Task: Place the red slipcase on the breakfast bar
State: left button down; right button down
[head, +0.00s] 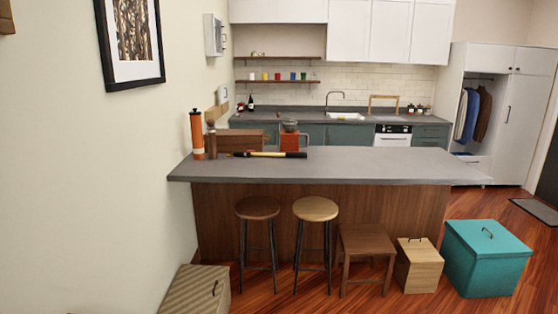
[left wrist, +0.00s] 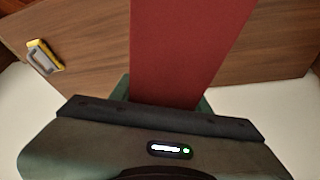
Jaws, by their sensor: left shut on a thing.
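The breakfast bar (head: 400,166) stands ahead in the head view, with a grey top and a brown wood front. In the left wrist view a flat red slab, which looks like the red slipcase (left wrist: 185,50), rises from my left gripper (left wrist: 165,100). The gripper is shut on it, and its far end runs out of the top of the picture. Neither gripper shows in the head view, and my right gripper is not in view.
The bar's left part holds an orange bottle (head: 197,134), a wooden box (head: 240,140), a red-orange object (head: 290,141) and a black-and-yellow tool (head: 265,154). The bar's right part is clear. Stools (head: 316,209) and a teal box (head: 487,258) stand on the floor.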

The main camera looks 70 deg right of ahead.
aim_at(262, 163)
jog(key=i+l+z, duration=0.1)
jog(key=l+z, duration=0.35)
jog(key=i+l+z, duration=0.15)
jog(key=z, duration=0.35)
jog(key=i+l+z, duration=0.25)
jog(key=i+l, duration=0.3)
jog(key=l, duration=0.15)
jog(key=i+l+z, duration=0.3)
jog(key=i+l, duration=1.4)
jog(key=i, duration=0.2)
